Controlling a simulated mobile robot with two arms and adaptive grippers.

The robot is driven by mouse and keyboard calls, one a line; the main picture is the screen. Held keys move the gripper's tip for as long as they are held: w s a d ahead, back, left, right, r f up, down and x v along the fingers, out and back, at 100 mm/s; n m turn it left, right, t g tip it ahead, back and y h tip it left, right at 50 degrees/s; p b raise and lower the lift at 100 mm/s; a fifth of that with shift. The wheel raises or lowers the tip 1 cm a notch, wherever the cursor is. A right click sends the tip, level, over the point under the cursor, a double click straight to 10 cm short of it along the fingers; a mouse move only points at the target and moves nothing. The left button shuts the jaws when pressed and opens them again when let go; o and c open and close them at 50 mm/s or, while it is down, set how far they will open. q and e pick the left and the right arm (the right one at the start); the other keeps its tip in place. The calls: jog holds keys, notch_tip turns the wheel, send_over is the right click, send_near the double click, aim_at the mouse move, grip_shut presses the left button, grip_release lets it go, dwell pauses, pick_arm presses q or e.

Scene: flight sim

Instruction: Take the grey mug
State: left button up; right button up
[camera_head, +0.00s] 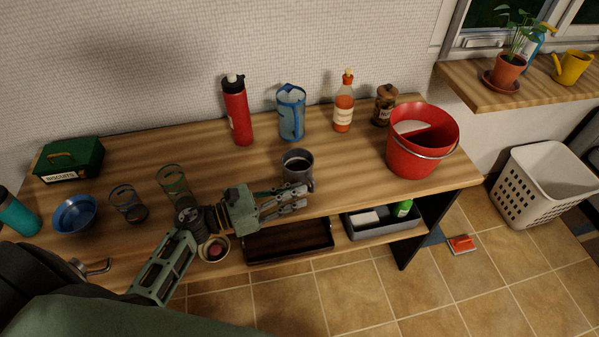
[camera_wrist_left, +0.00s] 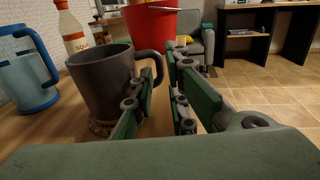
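The grey mug (camera_head: 298,168) stands upright near the front edge of the wooden counter (camera_head: 350,180). In the left wrist view the mug (camera_wrist_left: 100,85) is close, left of centre, with its handle (camera_wrist_left: 152,56) pointing right. My left gripper (camera_head: 305,196) is just in front of the mug. In the left wrist view its two green-padded fingers (camera_wrist_left: 160,85) are apart, with a narrow gap. The handle is near the fingertips, partly hidden by the left finger; I cannot tell whether they touch. My right gripper is not in view.
Behind the mug stand a blue pitcher (camera_head: 291,112), a red bottle (camera_head: 238,112) and a sauce bottle (camera_head: 344,108). A red bucket (camera_head: 410,155) is to the right. Glasses (camera_head: 174,180) and a blue bowl (camera_head: 75,214) are to the left. A dark tray (camera_head: 288,242) lies below.

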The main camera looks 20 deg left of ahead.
aim_at(313, 191)
pick_arm(q)
jog(key=p+x, duration=0.1)
jog(key=x, duration=0.3)
jog(key=shift+w+d+r, duration=0.15)
jog(key=shift+w+r, duration=0.05)
jog(key=shift+w+d+f, duration=0.15)
jog(key=shift+w+d, duration=0.15)
jog(key=shift+d, duration=0.05)
grip_shut()
